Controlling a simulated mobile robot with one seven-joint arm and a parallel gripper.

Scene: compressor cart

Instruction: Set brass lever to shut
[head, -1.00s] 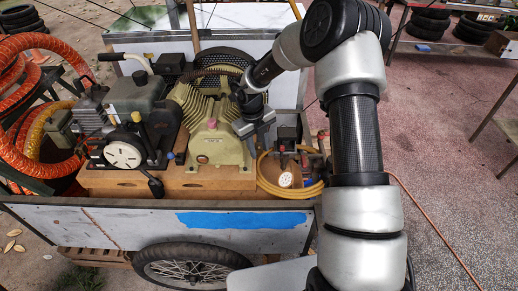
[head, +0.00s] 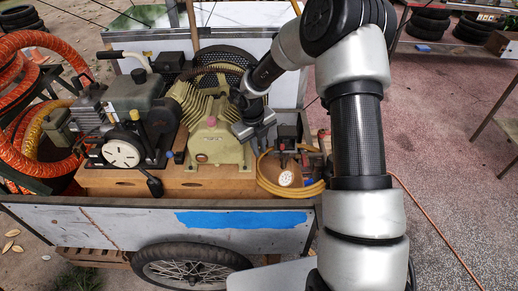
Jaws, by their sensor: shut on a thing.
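My gripper (head: 257,141) is at the right side of the olive-green finned compressor (head: 214,140), reaching down from the upper right. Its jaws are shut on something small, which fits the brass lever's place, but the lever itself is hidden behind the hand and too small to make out. I cannot tell the lever's angle from this view.
The compressor stands on a wooden base (head: 210,184) in a metal cart (head: 130,222). A coiled yellow hose (head: 268,184) and a white gauge (head: 286,178) are right of my gripper. An engine (head: 130,112) and orange hose (head: 22,42) are at left.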

